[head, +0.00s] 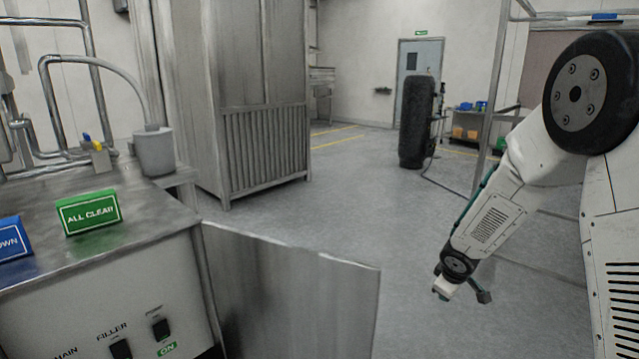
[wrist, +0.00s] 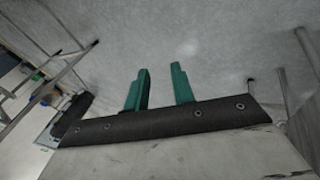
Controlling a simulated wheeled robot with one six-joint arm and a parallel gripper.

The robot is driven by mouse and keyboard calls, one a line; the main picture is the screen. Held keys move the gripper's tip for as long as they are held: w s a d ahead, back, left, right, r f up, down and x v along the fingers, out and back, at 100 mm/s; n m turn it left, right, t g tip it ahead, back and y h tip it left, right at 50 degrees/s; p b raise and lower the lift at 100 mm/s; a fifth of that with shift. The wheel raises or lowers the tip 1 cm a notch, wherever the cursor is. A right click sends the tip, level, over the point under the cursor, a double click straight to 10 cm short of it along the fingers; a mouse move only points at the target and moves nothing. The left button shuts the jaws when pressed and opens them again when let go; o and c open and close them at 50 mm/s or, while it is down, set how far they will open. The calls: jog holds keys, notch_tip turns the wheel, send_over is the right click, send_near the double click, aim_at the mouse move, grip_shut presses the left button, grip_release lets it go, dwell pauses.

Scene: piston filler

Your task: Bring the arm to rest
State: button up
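My arm (head: 497,215) hangs at the right of the head view, bent downward from a large dark joint, clear of the bench. My gripper (wrist: 160,72) shows in the wrist view with two green fingers standing apart. Nothing is between the fingers, and only grey floor shows beyond them. In the head view I cannot make out the fingers clearly.
A metal bench with switches (head: 120,275) stands at left, carrying a green ALL CLEAR sign (head: 88,212), a blue sign (head: 12,240) and a grey pot (head: 155,150). A metal panel (head: 290,295) juts from it. Open floor (head: 400,215) lies between panel and arm.

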jog(key=s+d+r+m+g+h, duration=0.1)
jog(key=s+r+m+g, duration=0.15)
jog(key=s+r, duration=0.5)
jog(key=s+r+m+g+h, duration=0.1)
jog(key=s+r+m+g, duration=0.3)
jog(key=s, duration=0.6)
jog(key=s+a+r+t+y, duration=0.1)
jog(key=s+a+r, duration=0.1)
jog(key=s+r, duration=0.2)
jog(key=s+a+r+m+y, duration=0.1)
jog(key=s+a+r, duration=0.2)
jog(key=s, duration=0.8)
jog(key=s+a+r+m+t+y, duration=0.1)
jog(key=s+a+r+y, duration=0.1)
jog(key=s+r, duration=0.3)
jog(key=shift+s+a+r+t, duration=0.4)
jog(key=shift+s+a, duration=0.35)
jog(key=shift+s, duration=0.75)
jog(key=shift+d, duration=0.1)
